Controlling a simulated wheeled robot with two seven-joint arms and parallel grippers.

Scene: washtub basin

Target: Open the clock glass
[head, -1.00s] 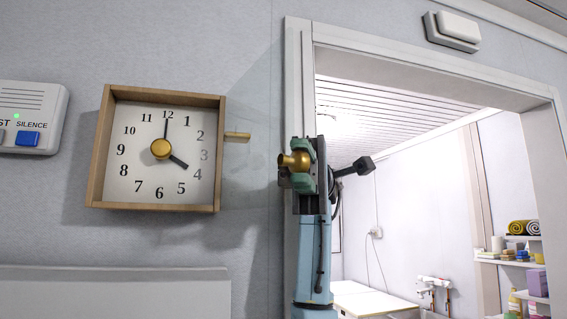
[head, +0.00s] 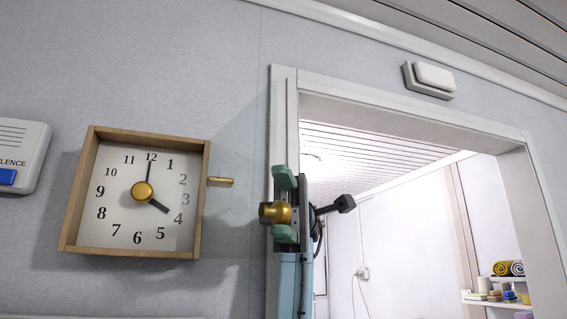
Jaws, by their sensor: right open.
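The wall clock (head: 135,220) has a wooden square frame and a white face, at left in the head view. Its clear glass pane (head: 238,150) is faint and appears swung out to the right of the frame. A round brass knob (head: 273,212) stands near the pane's far edge. A small brass piece (head: 221,182) sticks out at the frame's right side. My right gripper (head: 284,207) is open, its green fingertips above and below the knob and apart from it. My left gripper is out of view.
A white doorway (head: 284,110) stands just behind my right gripper. A grey box with a blue button (head: 8,177) is on the wall at far left. A white wall unit (head: 432,78) is above the doorway. Shelves (head: 490,302) show in the room beyond.

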